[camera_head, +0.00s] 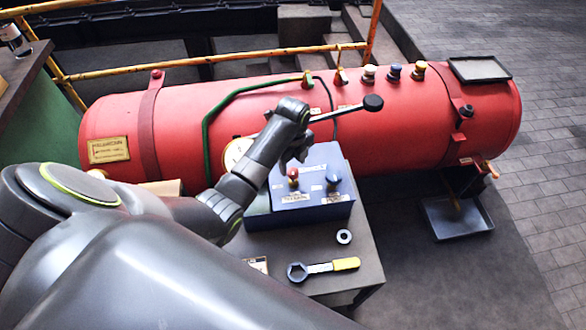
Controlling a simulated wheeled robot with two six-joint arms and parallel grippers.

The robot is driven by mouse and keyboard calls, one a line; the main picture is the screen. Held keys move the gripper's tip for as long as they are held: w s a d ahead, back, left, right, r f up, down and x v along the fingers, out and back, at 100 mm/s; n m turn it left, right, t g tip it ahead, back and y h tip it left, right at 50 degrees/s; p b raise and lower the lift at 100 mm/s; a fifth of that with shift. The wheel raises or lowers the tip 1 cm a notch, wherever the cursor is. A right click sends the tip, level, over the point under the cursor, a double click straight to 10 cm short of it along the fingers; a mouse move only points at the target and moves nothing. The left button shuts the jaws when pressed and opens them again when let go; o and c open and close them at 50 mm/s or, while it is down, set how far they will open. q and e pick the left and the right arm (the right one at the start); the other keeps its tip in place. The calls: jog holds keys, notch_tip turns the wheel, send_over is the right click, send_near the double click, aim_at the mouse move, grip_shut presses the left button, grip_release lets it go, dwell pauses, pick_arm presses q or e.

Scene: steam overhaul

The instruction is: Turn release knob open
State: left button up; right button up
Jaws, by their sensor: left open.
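A blue control box (316,212) stands on a grey table in front of the red boiler. On its top are a red knob (293,174) on the left and a blue knob (333,179) on the right, each with a small label too small to read. I cannot tell from the labels which one is the release knob. My left gripper (290,160) is open and points down just above and behind the red knob, close to it; whether they touch is unclear. My arm hides part of the box's left side. My right gripper is not in view.
A lever with a black ball (372,102) sticks out behind the box. The red boiler (400,125) lies across the back, with several coloured knobs on top. A yellow-handled wrench (325,267) and a metal ring (344,237) lie on the table (362,265). A yellow rail (200,60) runs behind.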

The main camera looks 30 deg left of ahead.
aim_at(293, 171)
pick_arm(q)
notch_tip(293, 171, down, 2)
jog(key=shift+f, duration=0.65)
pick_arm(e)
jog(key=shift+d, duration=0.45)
pick_arm(q)
jog(key=c, duration=1)
jog(key=shift+o, duration=0.2)
jog(key=shift+r+n+p, duration=0.3)
jog(key=shift+n+p, duration=0.5)
jog(key=shift+p, duration=0.3)
jog(key=shift+f+n+p, duration=0.15)
jog(key=shift+n+p, duration=0.3)
jog(key=shift+n, duration=0.05)
jog(key=shift+f, duration=0.1)
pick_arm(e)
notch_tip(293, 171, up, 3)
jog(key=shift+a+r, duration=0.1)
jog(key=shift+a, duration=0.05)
pick_arm(q)
jog(key=o, duration=1)
jog(key=shift+c, duration=0.2)
